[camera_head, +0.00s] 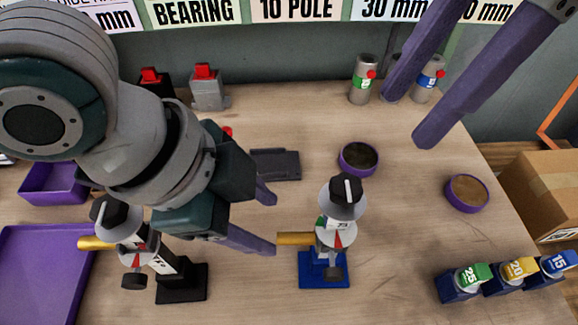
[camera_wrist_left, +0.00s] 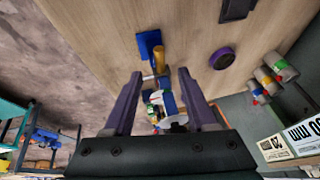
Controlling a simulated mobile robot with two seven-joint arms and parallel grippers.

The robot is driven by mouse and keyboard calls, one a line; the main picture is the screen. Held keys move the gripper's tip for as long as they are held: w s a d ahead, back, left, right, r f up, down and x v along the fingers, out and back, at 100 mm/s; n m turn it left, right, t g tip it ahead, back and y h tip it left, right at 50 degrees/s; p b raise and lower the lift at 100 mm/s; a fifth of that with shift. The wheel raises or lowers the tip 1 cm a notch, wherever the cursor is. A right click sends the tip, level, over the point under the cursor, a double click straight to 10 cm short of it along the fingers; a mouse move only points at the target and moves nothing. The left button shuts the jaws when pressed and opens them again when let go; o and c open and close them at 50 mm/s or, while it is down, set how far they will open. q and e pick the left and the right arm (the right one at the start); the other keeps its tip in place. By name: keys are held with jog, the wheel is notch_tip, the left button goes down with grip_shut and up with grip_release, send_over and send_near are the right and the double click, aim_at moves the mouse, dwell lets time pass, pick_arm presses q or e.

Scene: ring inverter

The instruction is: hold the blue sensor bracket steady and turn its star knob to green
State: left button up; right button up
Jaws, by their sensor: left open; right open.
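The blue sensor bracket stands upright on the table, right of centre, on its blue base (camera_head: 323,275). A yellow handle (camera_head: 295,239) sticks out to its left. A black knob with a white mark (camera_head: 346,188) sits on a grey disc on top. Below it a white face shows green and red; I cannot tell the setting. My left gripper (camera_head: 268,220) is open and empty, left of the bracket, its fingers pointing towards it. In the left wrist view the bracket (camera_wrist_left: 150,43) shows beyond and between the open fingers (camera_wrist_left: 158,80). My right gripper (camera_head: 409,118) is open above the table's back right.
A similar bracket on a black base (camera_head: 182,283) stands to the left, partly behind my left arm. Purple-rimmed round bowls (camera_head: 358,158) (camera_head: 466,193) lie behind and right. Several numbered blocks (camera_head: 465,283) stand front right. A purple tray (camera_head: 45,275) lies front left.

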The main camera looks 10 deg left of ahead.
aim_at(291, 237)
pick_arm(q)
jog(key=x, duration=0.9)
jog(key=shift+d+f, duration=0.1)
grip_shut()
dwell(0.4)
dwell(0.8)
pick_arm(e)
jog(key=shift+o, duration=1.3)
jog(key=shift+s+a+r+n, duration=0.2)
jog(key=shift+a+n, duration=0.1)
jog(key=shift+n, duration=0.2)
jog(key=shift+o, duration=0.2)
jog(key=a+n+h, duration=0.1)
jog(key=s+a+r+n+t+h, duration=0.1)
jog(key=n, duration=0.1)
jog(key=a+r+n+h, duration=0.1)
jog(key=n, duration=0.1)
jog(key=shift+s+t, duration=0.2)
jog(key=shift+t, duration=0.1)
jog(key=shift+n+h, duration=0.3)
jog(key=shift+n, duration=0.1)
notch_tip(291, 237, down, 12)
jog(key=shift+r, duration=0.2)
